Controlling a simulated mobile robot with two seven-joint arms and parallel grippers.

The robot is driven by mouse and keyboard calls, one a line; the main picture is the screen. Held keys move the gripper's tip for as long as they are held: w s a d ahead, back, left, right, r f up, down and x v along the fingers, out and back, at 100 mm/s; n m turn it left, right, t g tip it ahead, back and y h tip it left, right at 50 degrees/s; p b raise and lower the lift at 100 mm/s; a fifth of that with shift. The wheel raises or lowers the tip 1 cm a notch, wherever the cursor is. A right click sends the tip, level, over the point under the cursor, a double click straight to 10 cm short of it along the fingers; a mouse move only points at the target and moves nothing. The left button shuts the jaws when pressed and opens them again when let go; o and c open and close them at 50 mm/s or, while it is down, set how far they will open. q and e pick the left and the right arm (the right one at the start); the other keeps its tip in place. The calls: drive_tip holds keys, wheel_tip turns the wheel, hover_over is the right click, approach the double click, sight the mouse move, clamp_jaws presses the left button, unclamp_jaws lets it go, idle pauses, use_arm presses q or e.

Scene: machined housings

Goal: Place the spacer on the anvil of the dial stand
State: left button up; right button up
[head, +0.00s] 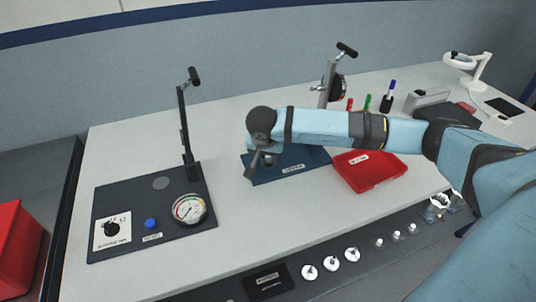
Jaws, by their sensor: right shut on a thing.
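My right gripper (254,170) hangs at the end of my right arm over the left end of a blue base plate (311,158). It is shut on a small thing. The fingers and wrist hide most of this thing, so I cannot tell whether it is the spacer. A stand with a grey column and a dark round dial (338,90) rises behind my forearm. It seems to be the dial stand, with the blue plate as its base. My arm covers its lower part, and I cannot make out the anvil. My left gripper is out of view.
A dark panel (176,190) with a gauge, a blue button and a lever column stands left. A red tray (372,178) lies right of the blue plate. Several round white parts (331,263) sit along the front strip. Pens and a lamp stand at back right. The table's front middle is clear.

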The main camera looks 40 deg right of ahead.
drive_tip(key=shift+f, duration=0.35)
drive_tip(key=shift+f, duration=0.2)
drive_tip(key=o, duration=1)
drive_tip(key=shift+r, duration=0.1)
drive_tip(key=shift+r, duration=0.1)
